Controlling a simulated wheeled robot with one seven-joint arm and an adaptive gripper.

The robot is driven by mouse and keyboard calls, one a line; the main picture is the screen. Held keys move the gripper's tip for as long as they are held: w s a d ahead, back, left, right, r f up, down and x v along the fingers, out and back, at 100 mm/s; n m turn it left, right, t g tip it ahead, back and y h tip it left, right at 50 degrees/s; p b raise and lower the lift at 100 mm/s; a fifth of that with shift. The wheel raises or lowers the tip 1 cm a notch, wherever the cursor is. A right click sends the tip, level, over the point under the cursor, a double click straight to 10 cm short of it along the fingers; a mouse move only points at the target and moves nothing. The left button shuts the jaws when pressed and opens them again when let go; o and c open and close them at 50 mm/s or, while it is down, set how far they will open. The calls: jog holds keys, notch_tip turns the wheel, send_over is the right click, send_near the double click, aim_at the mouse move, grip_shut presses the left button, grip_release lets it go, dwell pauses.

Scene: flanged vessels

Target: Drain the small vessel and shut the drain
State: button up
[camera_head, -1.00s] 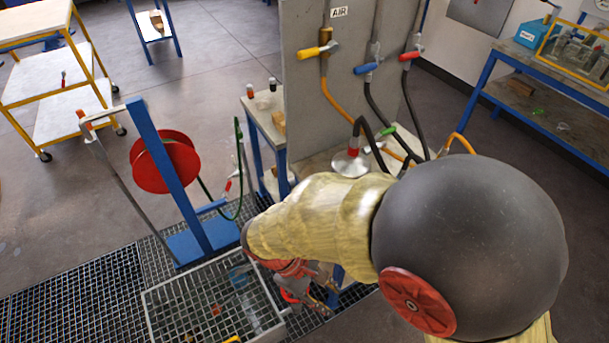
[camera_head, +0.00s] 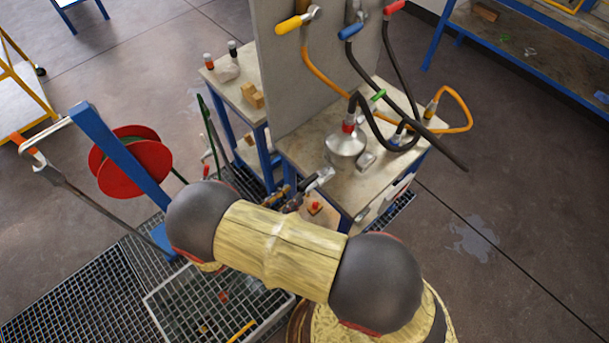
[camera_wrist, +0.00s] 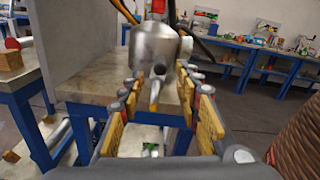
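The small vessel (camera_head: 345,142), a silver metal pot with a red-collared black hose on top, stands on the bench near its front edge. It also shows in the wrist view (camera_wrist: 153,48), straight ahead. A grey drain pipe (camera_wrist: 156,90) sticks out from its front toward me; in the head view its end (camera_head: 320,178) shows over the bench edge. I cannot tell whether the drain is open or shut. My gripper (camera_wrist: 160,122) is open and empty, its yellow-padded fingers either side of the pipe's line. In the head view my arm partly hides the gripper (camera_head: 279,198).
A grey panel (camera_head: 305,75) with yellow, blue and red valve handles rises behind the vessel. An orange hose (camera_head: 455,92) loops at the bench's right. A red hose reel (camera_head: 130,162) on a blue post stands left. Floor grating (camera_head: 75,298) lies below. A side table (camera_head: 232,92) adjoins the panel.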

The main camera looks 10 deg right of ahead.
aim_at(318, 174)
jog(key=x, duration=0.7)
jog(key=shift+w+d+b, duration=0.2)
jog(key=shift+d+b, duration=0.1)
jog(key=shift+b, duration=0.05)
jog(key=c, duration=0.3)
grip_shut()
dwell(0.4)
